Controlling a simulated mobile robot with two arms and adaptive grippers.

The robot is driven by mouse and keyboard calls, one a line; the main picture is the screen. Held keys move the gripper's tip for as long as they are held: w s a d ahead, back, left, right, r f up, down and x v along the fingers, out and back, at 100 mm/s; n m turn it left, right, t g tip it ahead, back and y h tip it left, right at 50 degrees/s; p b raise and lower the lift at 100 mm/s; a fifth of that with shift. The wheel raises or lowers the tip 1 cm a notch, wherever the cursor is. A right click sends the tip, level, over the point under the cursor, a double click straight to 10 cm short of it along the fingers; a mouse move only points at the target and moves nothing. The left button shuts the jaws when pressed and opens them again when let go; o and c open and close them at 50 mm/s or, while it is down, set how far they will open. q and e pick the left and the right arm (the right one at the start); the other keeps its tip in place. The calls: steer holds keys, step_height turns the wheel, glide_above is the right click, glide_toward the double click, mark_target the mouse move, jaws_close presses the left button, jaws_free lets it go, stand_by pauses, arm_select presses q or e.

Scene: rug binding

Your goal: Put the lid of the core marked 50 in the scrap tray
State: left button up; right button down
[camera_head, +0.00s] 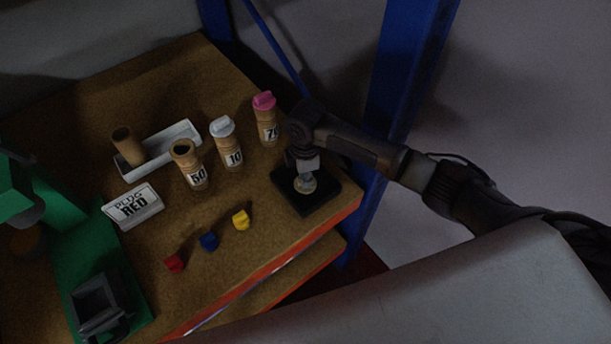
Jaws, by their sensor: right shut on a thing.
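The core marked 50 (191,168) stands upright on the brown bench, and its top is open, with no lid on it. My right gripper (305,178) is low over a black square tray (325,196) at the bench's right edge. It is shut on a small pale, yellowish round thing (305,186), which looks like a lid. The fingers partly hide this thing, and I cannot tell whether it touches the tray floor. My left gripper is not in view.
Core 10 (229,145) has a white lid and core 70 (267,124) a pink one. A white tray (183,133) holds an unmarked core (127,146). A sign (133,206) reads "PLUG RED". Red (174,263), blue (209,241) and yellow (240,219) plugs lie in front.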

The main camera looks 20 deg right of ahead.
steer(key=shift+f, duration=0.15)
steer(key=shift+f, duration=0.1)
steer(key=shift+f, duration=0.1)
steer(key=c, duration=1.1)
jaws_free()
steer(key=shift+c, duration=0.2)
step_height(320, 180, up, 12)
steer(key=shift+r+b, duration=0.25)
steer(key=shift+b, duration=0.2)
